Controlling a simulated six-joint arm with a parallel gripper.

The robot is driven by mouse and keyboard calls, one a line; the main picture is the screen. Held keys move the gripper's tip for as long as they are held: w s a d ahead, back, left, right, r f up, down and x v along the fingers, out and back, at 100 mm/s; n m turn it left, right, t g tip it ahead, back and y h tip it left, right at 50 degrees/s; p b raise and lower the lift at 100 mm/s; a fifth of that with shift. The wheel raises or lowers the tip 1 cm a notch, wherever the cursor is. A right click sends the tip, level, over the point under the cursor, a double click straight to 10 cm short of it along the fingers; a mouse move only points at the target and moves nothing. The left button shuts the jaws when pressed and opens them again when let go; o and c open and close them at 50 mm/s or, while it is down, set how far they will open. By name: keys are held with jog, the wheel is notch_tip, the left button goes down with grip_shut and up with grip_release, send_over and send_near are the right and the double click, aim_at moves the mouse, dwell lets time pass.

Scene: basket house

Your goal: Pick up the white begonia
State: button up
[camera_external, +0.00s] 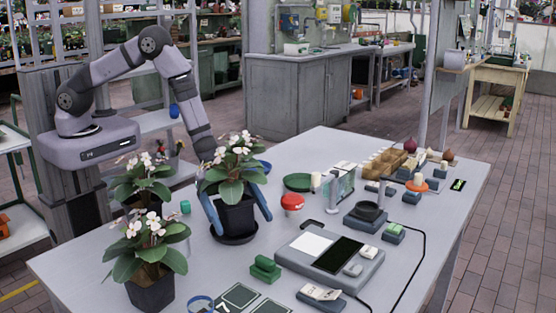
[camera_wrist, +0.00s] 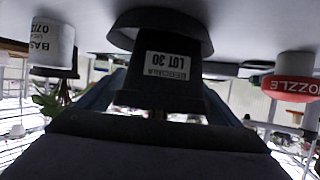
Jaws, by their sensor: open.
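A white begonia (camera_external: 236,165) with green leaves stands upright in a black pot (camera_external: 236,216) on a dark saucer (camera_external: 234,238). My gripper (camera_external: 241,221) is open, with one blue finger on each side of this pot. I cannot tell whether either finger touches it. In the upside-down wrist view, the pot (camera_wrist: 168,92) shows between the fingers with a label reading "BEGONIA LOT 30", and the saucer (camera_wrist: 160,20) is above it. Two more white-flowered begonias stand to the left: one at the front left (camera_external: 150,250) and one behind it (camera_external: 141,183).
A red-topped nozzle (camera_external: 292,202) stands just right of the pot; it also shows in the wrist view (camera_wrist: 290,88). A grey device with a screen (camera_external: 330,255), a green block (camera_external: 264,268) and small trays crowd the right and front. A teal cylinder (camera_external: 185,207) stands left.

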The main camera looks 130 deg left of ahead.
aim_at(242, 222)
jog(key=shift+w+d+f, duration=0.15)
jog(key=shift+w, duration=0.15)
jog(key=c, duration=1.4)
jog(key=shift+r+b, duration=0.55)
jog(key=shift+r, duration=4.5)
